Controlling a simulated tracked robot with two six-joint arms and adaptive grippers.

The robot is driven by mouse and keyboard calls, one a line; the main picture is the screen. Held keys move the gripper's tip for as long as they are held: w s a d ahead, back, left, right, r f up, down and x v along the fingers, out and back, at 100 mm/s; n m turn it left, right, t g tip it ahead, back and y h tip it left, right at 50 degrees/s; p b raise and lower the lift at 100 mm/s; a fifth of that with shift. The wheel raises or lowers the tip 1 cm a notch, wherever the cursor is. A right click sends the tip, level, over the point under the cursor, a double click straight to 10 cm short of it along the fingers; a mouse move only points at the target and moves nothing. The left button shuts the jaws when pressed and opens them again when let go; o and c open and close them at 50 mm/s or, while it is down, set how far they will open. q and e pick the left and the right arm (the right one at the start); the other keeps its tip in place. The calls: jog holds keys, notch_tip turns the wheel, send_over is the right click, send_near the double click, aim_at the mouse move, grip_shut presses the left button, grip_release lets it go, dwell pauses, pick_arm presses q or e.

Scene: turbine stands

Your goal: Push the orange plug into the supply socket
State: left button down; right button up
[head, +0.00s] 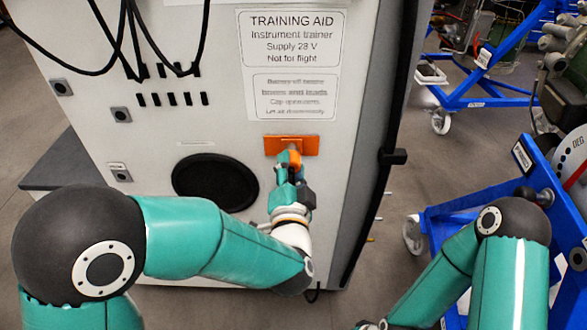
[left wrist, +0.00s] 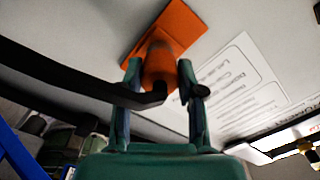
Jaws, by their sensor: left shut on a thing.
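The orange plug (head: 294,158) is held against the orange socket plate (head: 278,146) on the cabinet's pale front panel. In the left wrist view the plug (left wrist: 160,66) lies between my fingers, its front end meeting the orange plate (left wrist: 184,28). How deep it sits in the socket opening is hidden. My left gripper (head: 291,172) is shut on the plug, with one finger on each side in the left wrist view (left wrist: 160,82). A black cable (left wrist: 60,76) runs to the plug's rear. My right arm shows at the lower right; its gripper is out of view.
The cabinet (head: 225,120) carries a printed label (head: 291,52) above the plate and a round black grille (head: 215,182) left of my gripper. Black cables (head: 150,60) hang at upper left. Blue wheeled stands (head: 490,100) stand at right. Grey floor lies between cabinet and stands.

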pick_arm(q)
jog(key=shift+w+r, duration=0.2)
jog(key=shift+r, duration=0.1)
jog(key=c, duration=1.1)
grip_release()
jog(key=o, duration=0.5)
jog(key=shift+w+f, duration=0.3)
jog(key=shift+w, duration=0.05)
jog(key=shift+c, duration=0.2)
jog(key=shift+s, duration=0.2)
jog(key=shift+o, duration=0.9)
jog(key=s+b, duration=0.1)
jog(key=s, duration=0.6)
